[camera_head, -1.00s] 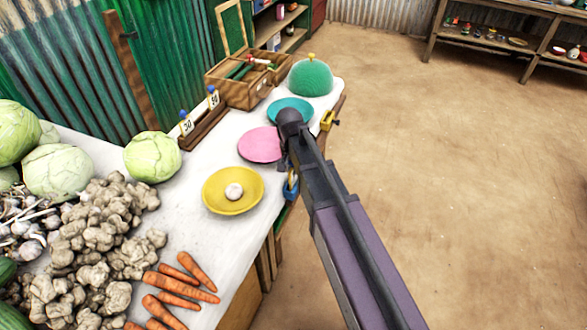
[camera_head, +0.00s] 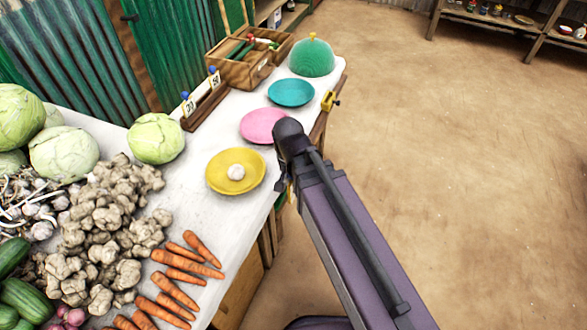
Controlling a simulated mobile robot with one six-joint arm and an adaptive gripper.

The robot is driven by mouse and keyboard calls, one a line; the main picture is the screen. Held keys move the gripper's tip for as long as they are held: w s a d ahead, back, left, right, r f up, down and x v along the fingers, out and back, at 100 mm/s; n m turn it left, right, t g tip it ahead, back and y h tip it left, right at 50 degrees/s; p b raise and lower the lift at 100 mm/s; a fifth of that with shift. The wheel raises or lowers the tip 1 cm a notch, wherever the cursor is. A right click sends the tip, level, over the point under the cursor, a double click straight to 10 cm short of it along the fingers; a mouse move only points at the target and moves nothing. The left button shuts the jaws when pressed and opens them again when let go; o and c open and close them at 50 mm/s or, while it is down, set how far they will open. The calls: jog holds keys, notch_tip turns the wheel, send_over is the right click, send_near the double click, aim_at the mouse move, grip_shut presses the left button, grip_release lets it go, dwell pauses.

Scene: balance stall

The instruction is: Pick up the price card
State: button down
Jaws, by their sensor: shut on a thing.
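Two small white price cards with dark numbers, one nearer (camera_head: 189,106) and one farther (camera_head: 214,80), stand upright in a dark wooden rack (camera_head: 206,108) at the back of the table. Each has a blue knob at its top. My arm comes in from the lower right, and its dark elbow joint is beside the pink plate (camera_head: 262,125) at the table's front edge.
A yellow plate (camera_head: 213,178) bears a pale round thing (camera_head: 236,172). A teal plate (camera_head: 291,94), green dome (camera_head: 312,58) and wooden box (camera_head: 238,75) stand farther along. Cabbages (camera_head: 156,138), ginger (camera_head: 105,215) and carrots (camera_head: 180,275) fill the near table. The floor (camera_head: 450,180) at right is clear.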

jog(key=shift+s, duration=0.5)
jog(key=shift+r, duration=0.2)
dwell(0.3)
jog(key=shift+r+p, duration=1.55)
jog(key=shift+p, duration=0.2)
